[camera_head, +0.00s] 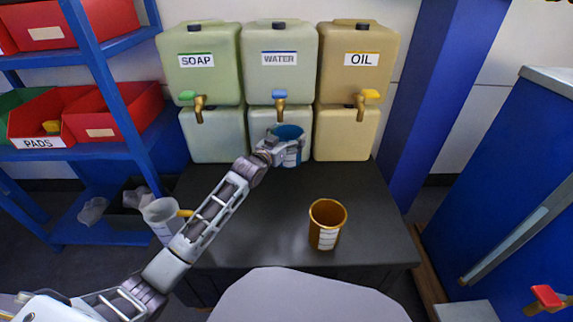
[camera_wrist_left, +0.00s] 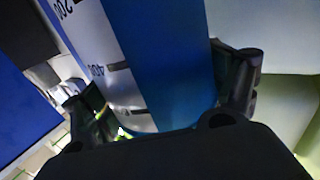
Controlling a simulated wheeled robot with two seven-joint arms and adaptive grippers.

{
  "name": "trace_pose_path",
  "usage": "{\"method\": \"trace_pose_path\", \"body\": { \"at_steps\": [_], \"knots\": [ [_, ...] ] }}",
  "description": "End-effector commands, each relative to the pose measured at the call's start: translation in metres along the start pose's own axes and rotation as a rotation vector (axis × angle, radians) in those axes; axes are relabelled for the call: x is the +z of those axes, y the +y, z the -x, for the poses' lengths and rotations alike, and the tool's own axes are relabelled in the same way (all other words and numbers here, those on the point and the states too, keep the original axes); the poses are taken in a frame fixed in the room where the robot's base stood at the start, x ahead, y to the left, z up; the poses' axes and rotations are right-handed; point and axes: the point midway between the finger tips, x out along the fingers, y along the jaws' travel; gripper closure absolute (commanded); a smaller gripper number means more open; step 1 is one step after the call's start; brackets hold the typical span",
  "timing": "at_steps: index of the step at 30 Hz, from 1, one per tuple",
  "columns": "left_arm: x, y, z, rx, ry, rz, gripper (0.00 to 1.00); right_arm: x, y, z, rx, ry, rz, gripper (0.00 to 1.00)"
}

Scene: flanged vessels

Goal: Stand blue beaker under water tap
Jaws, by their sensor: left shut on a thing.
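The blue beaker (camera_head: 290,133) is at the back of the dark bench, just below the water tap (camera_head: 280,105) with the blue handle. It looks upright, its rim a little under the spout. Whether its base touches the bench is hard to tell. My left gripper (camera_head: 279,148) is shut on the beaker from the front left. In the left wrist view, the blue wall of the beaker (camera_wrist_left: 165,60) and its white scale strip fill the space between the dark fingers. The WATER container (camera_head: 279,75) stands behind. My right gripper is not in view.
An orange beaker (camera_head: 327,225) stands at the front right of the bench (camera_head: 270,215). A clear jug (camera_head: 163,215) with a yellow handle is at the left, beside my arm. SOAP (camera_head: 200,75) and OIL (camera_head: 355,75) containers flank the water one.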

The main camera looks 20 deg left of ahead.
Motion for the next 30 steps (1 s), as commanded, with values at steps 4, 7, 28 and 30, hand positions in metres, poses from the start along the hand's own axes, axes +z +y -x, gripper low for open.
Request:
{"method": "trace_pose_path", "body": {
  "at_steps": [4,7,28,30],
  "knots": [
    [0.018,0.0,0.0,0.0,0.003,0.0,0.58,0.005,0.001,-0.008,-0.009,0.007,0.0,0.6],
    [0.027,0.0,0.0,0.0,0.003,0.0,0.58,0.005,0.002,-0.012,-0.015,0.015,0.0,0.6],
    [0.044,0.0,0.0,0.0,0.003,0.0,0.58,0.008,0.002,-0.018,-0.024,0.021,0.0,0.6],
    [0.05,0.0,0.0,0.0,0.002,0.0,0.58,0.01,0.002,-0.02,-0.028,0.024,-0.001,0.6]
  ]
}}
